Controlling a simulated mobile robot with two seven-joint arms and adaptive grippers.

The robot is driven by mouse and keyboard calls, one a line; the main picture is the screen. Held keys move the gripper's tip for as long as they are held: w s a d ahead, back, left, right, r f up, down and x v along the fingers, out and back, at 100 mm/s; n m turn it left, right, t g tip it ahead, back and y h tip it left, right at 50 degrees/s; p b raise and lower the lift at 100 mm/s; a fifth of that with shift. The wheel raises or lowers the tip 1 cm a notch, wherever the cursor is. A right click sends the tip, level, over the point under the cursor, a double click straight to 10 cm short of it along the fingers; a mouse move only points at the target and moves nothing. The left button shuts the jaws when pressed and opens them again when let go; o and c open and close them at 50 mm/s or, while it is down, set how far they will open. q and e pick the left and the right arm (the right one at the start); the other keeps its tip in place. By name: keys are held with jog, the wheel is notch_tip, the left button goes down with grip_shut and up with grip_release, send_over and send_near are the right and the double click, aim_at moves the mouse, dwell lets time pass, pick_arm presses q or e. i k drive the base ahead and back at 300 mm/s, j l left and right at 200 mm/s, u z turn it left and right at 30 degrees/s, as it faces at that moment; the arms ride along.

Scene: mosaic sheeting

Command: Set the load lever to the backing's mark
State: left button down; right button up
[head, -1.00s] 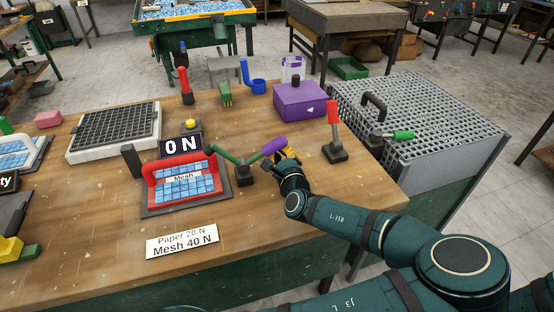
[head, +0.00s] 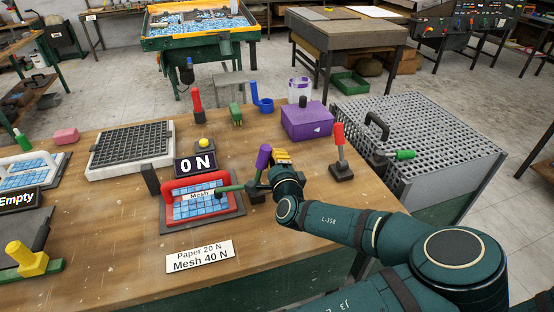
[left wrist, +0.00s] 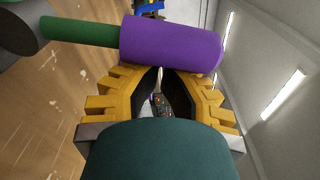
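The load lever stands on the bench with a purple grip (head: 263,156) and a green arm (head: 236,187). The grip is near upright, and the green arm reaches left over the blue tile sheet (head: 194,207) marked "Mesh" in its red frame. I cannot tell whether it touches the tiles. The display (head: 196,164) reads "0 N". A sign (head: 200,257) reads "Paper 20 N, Mesh 40 N". My left gripper (head: 282,157) is at the grip's right side. In the left wrist view its fingertips (left wrist: 160,70) are nearly together, with the purple grip (left wrist: 172,43) crosswise at them, not between them. My right gripper is out of view.
A purple box (head: 306,120) stands behind the gripper. A yellow button (head: 204,143) is behind the display. The bench front is mostly clear.

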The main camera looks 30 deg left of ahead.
aim_at(342, 164)
jog(key=k+l, duration=0.3)
jog(key=l, duration=0.15)
jog(key=k+l, duration=0.35)
jog(key=l, duration=0.1)
